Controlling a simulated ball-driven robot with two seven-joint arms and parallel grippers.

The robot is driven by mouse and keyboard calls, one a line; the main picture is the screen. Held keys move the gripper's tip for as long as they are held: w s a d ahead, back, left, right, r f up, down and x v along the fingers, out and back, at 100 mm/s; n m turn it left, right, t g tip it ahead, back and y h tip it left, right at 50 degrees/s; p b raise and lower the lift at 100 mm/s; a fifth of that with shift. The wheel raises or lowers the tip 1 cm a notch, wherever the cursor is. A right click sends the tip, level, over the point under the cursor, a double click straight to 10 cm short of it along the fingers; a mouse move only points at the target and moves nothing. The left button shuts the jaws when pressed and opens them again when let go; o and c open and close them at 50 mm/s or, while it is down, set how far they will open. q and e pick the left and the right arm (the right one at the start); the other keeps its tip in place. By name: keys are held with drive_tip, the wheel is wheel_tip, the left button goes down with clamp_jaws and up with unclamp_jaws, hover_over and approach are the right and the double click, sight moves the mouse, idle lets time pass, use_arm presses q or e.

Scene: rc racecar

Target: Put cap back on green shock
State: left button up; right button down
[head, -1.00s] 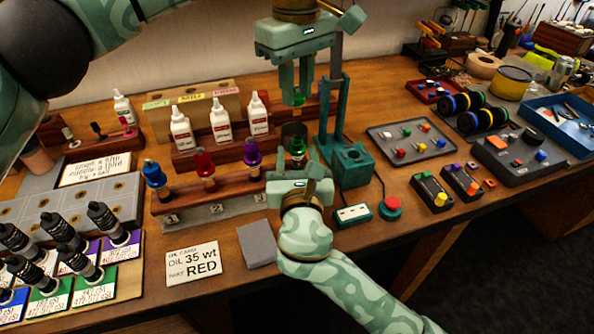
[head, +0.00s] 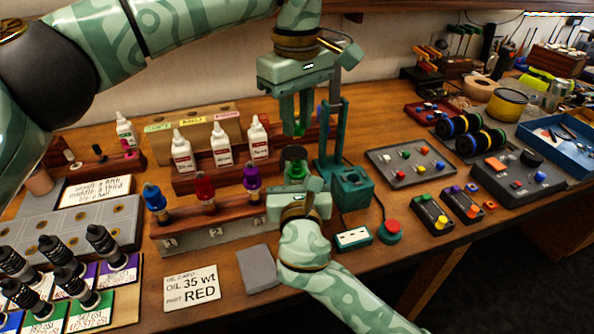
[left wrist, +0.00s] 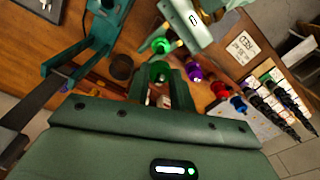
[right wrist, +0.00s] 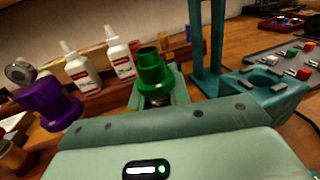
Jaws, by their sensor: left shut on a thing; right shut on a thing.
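The green shock (head: 295,171) stands upright at the right end of the shock row, and its open top shows in the right wrist view (right wrist: 152,70). My right gripper (head: 298,191) is shut on its body from the front. My left gripper (head: 297,129) points down above it, shut on the green cap (head: 301,126). The cap also shows between the left fingers in the left wrist view (left wrist: 158,71), apart from the shock (left wrist: 161,46). A clear gap separates cap and shock in the head view. The lower shock body is hidden by my right gripper.
Blue (head: 154,199), red (head: 205,188) and purple (head: 252,178) shocks stand left in the wooden stand (head: 200,236). White bottles (head: 222,146) stand behind. A dark cup (head: 294,154) is behind the green shock. A teal press (head: 350,188) stands close on the right.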

sight(296, 162)
use_arm(q)
drive_tip(key=shift+f, duration=1.95)
drive_tip(key=shift+s+f, duration=0.1)
drive_tip(key=shift+f, duration=0.8)
drive_tip(key=shift+f, duration=0.55)
drive_tip(key=m, duration=0.9)
drive_tip(key=shift+m, duration=0.4)
